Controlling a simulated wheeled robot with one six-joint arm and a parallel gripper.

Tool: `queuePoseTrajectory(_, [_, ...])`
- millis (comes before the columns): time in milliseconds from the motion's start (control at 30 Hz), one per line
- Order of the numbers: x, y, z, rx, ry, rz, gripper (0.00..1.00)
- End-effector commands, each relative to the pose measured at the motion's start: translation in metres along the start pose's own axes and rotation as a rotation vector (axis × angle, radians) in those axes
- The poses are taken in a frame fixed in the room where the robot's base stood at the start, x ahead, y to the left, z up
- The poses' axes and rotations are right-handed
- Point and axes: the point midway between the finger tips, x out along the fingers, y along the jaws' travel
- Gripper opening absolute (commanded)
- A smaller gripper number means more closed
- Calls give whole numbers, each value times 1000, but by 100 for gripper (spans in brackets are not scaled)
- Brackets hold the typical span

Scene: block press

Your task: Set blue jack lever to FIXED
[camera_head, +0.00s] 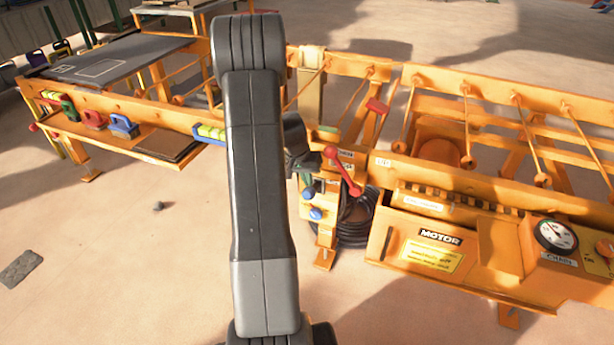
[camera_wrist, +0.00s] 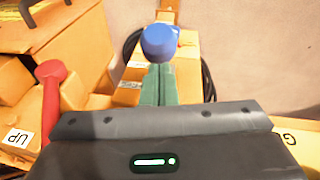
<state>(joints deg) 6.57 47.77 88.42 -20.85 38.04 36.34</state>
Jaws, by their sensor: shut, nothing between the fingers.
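A blue round knob (camera_wrist: 159,42) on the orange frame shows at the top middle of the wrist view, just beyond my fingertips. In the head view two blue knobs, an upper one (camera_head: 308,192) and a lower one (camera_head: 316,213), sit on the narrow panel right of my arm. I cannot tell which of them is the blue jack lever, and I can read no FIXED marking. My gripper (camera_wrist: 158,84) has its green fingers together, empty, pointing at the blue knob. Whether they touch it is unclear. In the head view my arm hides part of the panel.
A red-knobbed lever (camera_head: 343,171) stands beside the panel; it also shows in the wrist view (camera_wrist: 50,75), near a label reading UP. A coiled black hose (camera_head: 356,218) hangs behind. The orange motor housing (camera_head: 420,262) is to the right. Open floor lies in front.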

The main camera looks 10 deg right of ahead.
Motion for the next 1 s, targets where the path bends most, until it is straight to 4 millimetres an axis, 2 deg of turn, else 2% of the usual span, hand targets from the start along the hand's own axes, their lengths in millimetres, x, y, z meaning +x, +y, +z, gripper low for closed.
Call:
queuePoseTrajectory(267, [1,0,1,0,0,0,0])
queuePoseTrajectory(467, [10,-2,10,-2,-1,1,0])
queuePoseTrajectory(1000, [60,-15,47,0,0,0,0])
